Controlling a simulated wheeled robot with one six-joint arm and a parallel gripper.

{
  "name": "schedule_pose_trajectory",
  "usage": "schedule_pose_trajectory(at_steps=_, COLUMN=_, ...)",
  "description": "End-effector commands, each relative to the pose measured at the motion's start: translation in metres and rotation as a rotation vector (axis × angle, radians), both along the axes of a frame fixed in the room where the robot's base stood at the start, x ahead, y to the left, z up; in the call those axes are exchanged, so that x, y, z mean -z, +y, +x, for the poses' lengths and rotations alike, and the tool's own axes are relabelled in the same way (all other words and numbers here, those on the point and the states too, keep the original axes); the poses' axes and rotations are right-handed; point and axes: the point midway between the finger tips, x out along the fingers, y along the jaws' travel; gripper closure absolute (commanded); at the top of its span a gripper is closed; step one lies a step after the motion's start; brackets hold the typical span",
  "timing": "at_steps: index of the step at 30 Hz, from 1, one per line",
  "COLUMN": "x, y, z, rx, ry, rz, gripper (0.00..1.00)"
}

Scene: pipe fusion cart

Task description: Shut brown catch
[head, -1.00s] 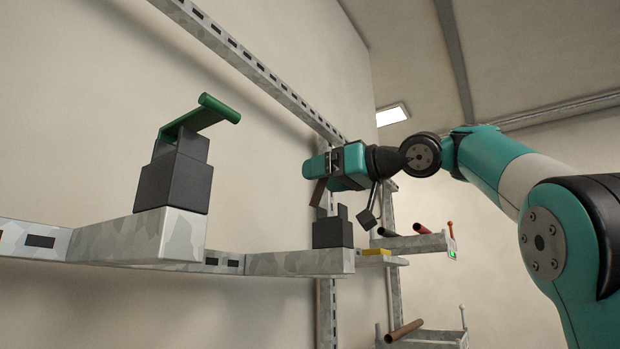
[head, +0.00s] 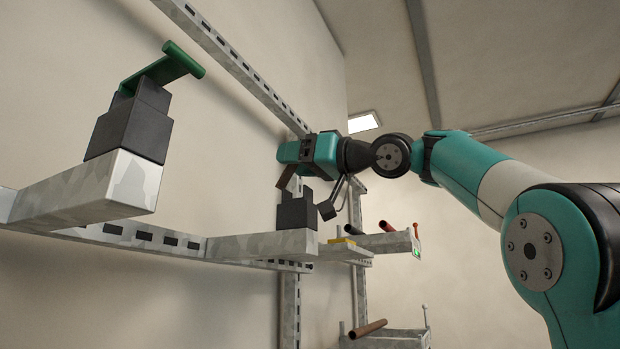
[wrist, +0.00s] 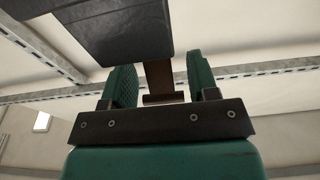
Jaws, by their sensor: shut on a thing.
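The brown catch (head: 287,177) is on the dark stepped block (head: 297,213) at the end of the farther grey bracket. In the head view its brown lever stands at a slant above the block, partly hidden by my gripper (head: 291,165). In the wrist view the brown catch (wrist: 160,78) runs between the two green ribbed fingers of my gripper (wrist: 162,84), with a brown crosspiece near the palm. My gripper is shut on it. The catch's hinge is hidden from view.
A green catch (head: 160,68) on a similar block (head: 130,125) stands on the nearer bracket (head: 95,195) at left. A slotted rail (head: 230,65) runs above along the wall. Shelves with pipes (head: 370,328) and a yellow piece (head: 342,240) lie beyond. Open room is at right.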

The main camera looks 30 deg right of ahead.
Motion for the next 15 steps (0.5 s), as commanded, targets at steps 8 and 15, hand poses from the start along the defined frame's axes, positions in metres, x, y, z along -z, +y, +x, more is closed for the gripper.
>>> schedule_pose_trajectory(at_steps=8, x=0.0051, y=-0.0021, z=-0.0040, rx=0.001, ry=-0.080, rz=0.046, gripper=0.88)
schedule_pose_trajectory(at_steps=15, x=0.0030, y=-0.0024, z=-0.0043, rx=0.001, ry=-0.082, rz=0.047, gripper=0.88)
